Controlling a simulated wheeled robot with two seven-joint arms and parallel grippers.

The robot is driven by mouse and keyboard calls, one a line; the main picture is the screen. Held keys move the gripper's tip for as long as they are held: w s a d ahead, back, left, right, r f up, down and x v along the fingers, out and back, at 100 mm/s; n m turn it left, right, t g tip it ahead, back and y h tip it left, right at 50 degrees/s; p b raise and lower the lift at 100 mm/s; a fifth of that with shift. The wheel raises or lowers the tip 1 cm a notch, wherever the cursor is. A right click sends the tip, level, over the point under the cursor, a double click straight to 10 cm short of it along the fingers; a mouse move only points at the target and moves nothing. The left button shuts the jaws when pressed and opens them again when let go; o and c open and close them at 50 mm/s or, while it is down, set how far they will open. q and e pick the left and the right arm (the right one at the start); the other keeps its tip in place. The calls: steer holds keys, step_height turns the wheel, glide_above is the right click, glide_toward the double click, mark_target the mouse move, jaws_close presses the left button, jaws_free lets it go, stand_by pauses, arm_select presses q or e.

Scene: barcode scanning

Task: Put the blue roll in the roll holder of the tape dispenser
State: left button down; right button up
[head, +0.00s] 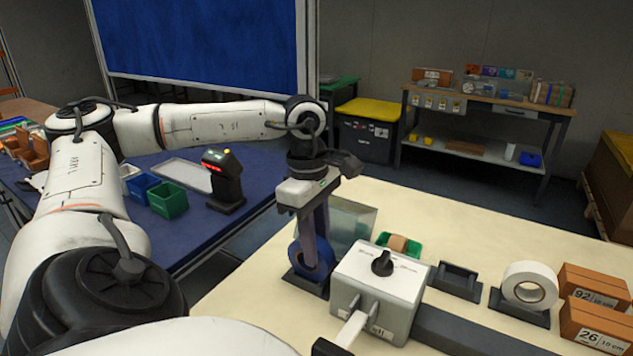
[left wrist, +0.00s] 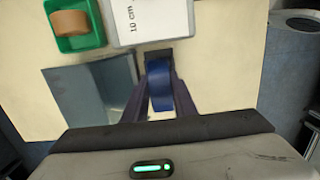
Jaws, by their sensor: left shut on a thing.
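The blue roll (head: 300,258) stands upright at the near left part of the cream table. My left gripper (head: 318,262) reaches down over it and is shut on it, as the left wrist view shows, with the blue roll (left wrist: 160,86) between the fingers. A black stand (head: 303,284) is directly beneath the roll; I cannot tell whether they touch. The tape dispenser appears to be the grey box with a black knob (head: 378,285), right of the gripper. An empty black holder (head: 458,281) stands to its right.
A white roll (head: 529,287) stands in a black stand, beside orange boxes (head: 594,325). A green bin (head: 416,251) with a tan roll is behind the dispenser. A bluish translucent panel (head: 352,222) is near the gripper. A scanner (head: 224,178) stands on the blue table.

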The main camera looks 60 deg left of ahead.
arm_select(q)
steer(key=c, duration=1.4)
jaws_free()
steer(key=shift+o, duration=0.2)
steer(key=r, duration=1)
steer(key=shift+s+a+r+p, duration=0.15)
steer(key=shift+s+a+p, duration=0.1)
steer(key=shift+a+p, duration=0.15)
